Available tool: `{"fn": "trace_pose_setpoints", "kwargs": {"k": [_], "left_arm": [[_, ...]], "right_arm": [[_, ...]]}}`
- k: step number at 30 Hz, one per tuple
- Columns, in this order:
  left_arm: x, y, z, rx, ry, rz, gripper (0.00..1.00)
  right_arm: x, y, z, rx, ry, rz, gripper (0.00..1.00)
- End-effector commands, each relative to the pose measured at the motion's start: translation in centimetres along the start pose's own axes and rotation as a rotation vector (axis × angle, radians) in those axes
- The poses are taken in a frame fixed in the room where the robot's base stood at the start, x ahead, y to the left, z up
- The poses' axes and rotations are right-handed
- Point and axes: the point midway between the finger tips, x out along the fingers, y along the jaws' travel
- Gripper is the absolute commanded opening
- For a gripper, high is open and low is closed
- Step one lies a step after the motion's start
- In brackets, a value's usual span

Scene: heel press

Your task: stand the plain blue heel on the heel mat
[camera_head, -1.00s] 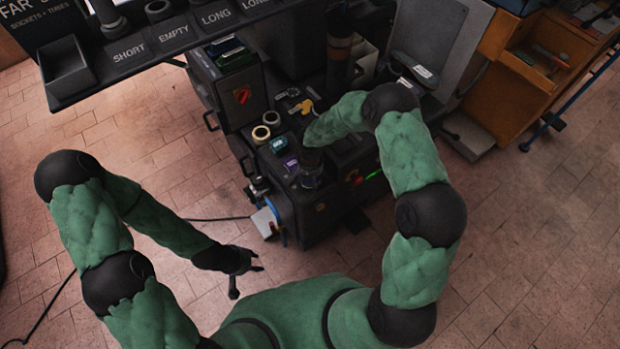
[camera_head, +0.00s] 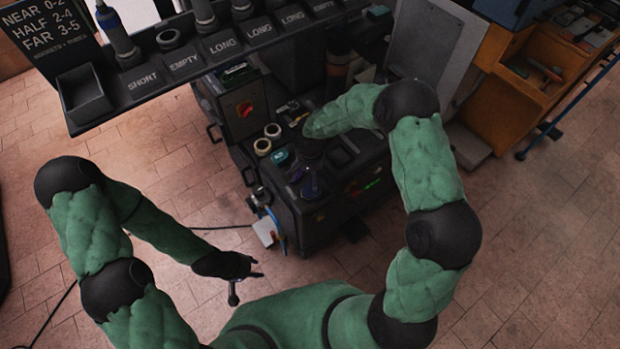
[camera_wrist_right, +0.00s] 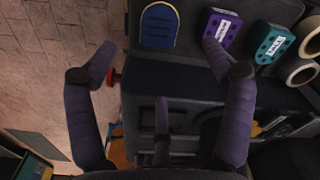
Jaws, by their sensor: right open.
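The plain blue heel (camera_wrist_right: 158,27) lies on the dark machine top at the upper edge of the right wrist view, with no label on it. My right gripper (camera_wrist_right: 157,55) is open and empty. Its purple-grey fingers spread to either side, the blue heel showing between and beyond their tips. In the head view my right gripper (camera_head: 310,184) is over the front of the machine top and hides the blue heel. My left gripper (camera_head: 245,277) hangs low, away from the machine, its fingers apart and empty. I cannot make out the heel mat.
A labelled purple heel (camera_wrist_right: 222,27) is close beside the right finger; a labelled teal heel (camera_wrist_right: 272,44) is further right. Two tape rolls (camera_head: 262,146) stand behind. A red knob (camera_wrist_right: 115,77) is by the left finger. A labelled rack (camera_head: 200,60) stands at the back.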

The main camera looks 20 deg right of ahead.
Motion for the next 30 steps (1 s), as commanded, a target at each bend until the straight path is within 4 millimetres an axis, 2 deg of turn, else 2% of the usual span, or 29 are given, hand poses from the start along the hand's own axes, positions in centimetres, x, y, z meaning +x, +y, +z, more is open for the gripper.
{"fn": "trace_pose_setpoints", "kwargs": {"k": [4,8,11,15,21,25,30], "left_arm": [[-0.3,0.1,0.0,0.000,0.000,0.000,0.40],[-0.3,0.1,0.0,0.000,0.000,0.000,0.40],[-0.3,0.1,0.0,0.000,0.000,0.000,0.40],[-0.3,0.1,0.0,0.000,0.000,0.000,0.40],[-0.3,0.1,0.0,0.000,0.000,0.000,0.40],[-0.3,0.1,0.0,0.000,0.000,0.000,0.40],[-0.3,0.1,0.0,0.000,0.000,0.000,0.40]], "right_arm": [[-0.9,0.0,0.1,-0.003,-0.003,-0.003,0.82],[0.6,0.0,2.1,-0.040,-0.043,-0.038,0.82],[3.0,0.0,5.2,-0.095,-0.096,-0.106,0.82],[6.2,0.3,10.6,-0.167,-0.150,-0.224,0.82],[8.8,2.3,17.4,-0.225,-0.148,-0.329,0.82],[9.4,4.1,20.4,-0.251,-0.121,-0.343,0.82],[9.6,5.7,22.4,-0.275,-0.093,-0.334,0.82]]}}
